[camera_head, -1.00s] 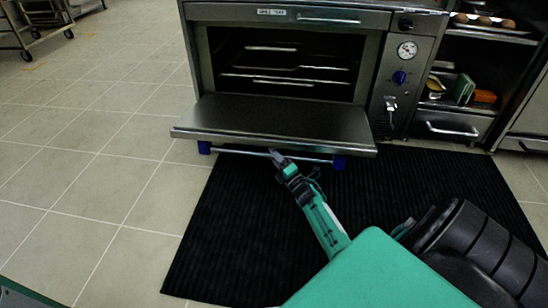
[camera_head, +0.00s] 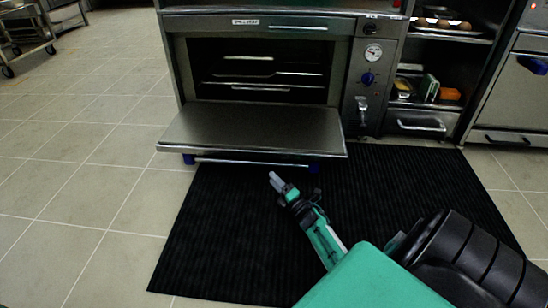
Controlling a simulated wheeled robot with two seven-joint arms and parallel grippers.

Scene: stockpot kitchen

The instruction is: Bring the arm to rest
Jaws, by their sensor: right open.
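My right gripper (camera_head: 275,181) is in front of the oven, just short of the bar handle (camera_head: 240,161) on its dropped-down door. It is apart from the handle, with nothing visible in its jaws. My green and black right arm reaches in from the lower right, over the black mat. My left gripper is not in view.
The steel oven (camera_head: 262,75) stands with its door (camera_head: 250,130) folded down level and racks inside. A ribbed black mat (camera_head: 220,240) lies before it. Shelves with a tray of food (camera_head: 440,28) stand at right. The tiled floor (camera_head: 90,180) at left is clear.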

